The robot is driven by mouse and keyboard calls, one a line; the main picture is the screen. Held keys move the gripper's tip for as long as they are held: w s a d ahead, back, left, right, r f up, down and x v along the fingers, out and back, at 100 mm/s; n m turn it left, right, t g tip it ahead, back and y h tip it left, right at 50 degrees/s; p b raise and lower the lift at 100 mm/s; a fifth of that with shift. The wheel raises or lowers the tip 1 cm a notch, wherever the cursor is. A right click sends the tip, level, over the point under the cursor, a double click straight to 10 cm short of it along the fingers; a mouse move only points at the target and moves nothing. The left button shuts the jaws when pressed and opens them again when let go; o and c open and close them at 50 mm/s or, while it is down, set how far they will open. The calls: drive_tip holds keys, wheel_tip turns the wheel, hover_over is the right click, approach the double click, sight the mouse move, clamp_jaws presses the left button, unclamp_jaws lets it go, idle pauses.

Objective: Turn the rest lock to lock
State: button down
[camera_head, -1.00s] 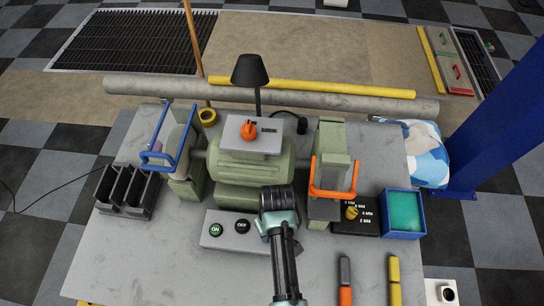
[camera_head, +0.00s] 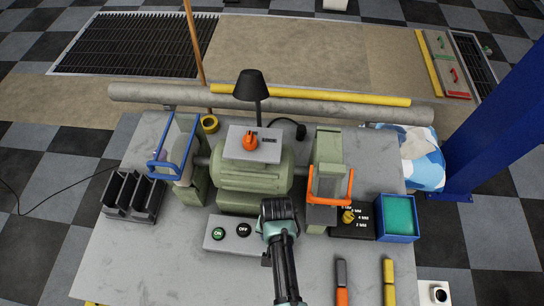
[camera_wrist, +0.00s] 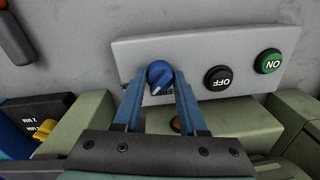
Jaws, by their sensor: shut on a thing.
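A blue knob (camera_wrist: 159,74) sits on a grey control panel (camera_wrist: 140,52) in the wrist view, with a pointer line on it. A label below the knob is mostly hidden by it and my fingers, so I cannot read it. My gripper (camera_wrist: 160,82) is shut on the blue knob, one blue finger on each side. In the head view my wrist covers the knob and the right end of the panel (camera_head: 231,246). A black OFF button (camera_wrist: 218,78) and a green ON button (camera_wrist: 268,61) are beside the knob on the same panel.
The green grinder (camera_head: 250,182) stands behind the panel, with a blue guard (camera_head: 188,150) left and an orange guard (camera_head: 346,184) right. An orange switch (camera_head: 249,142) is on top. A yellow dial (camera_head: 348,216) and blue box (camera_head: 397,218) are right. The front left bench is clear.

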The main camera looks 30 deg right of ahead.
drive_tip(key=shift+m+p, duration=0.45)
drive_tip(key=shift+m, duration=1.05)
drive_tip(key=shift+c, duration=2.3)
unclamp_jaws()
drive_tip(key=shift+r, duration=0.15)
wheel_tip(320, 180, up, 13)
drive_tip(key=shift+s+d, duration=0.15)
drive_tip(key=shift+s, duration=0.1)
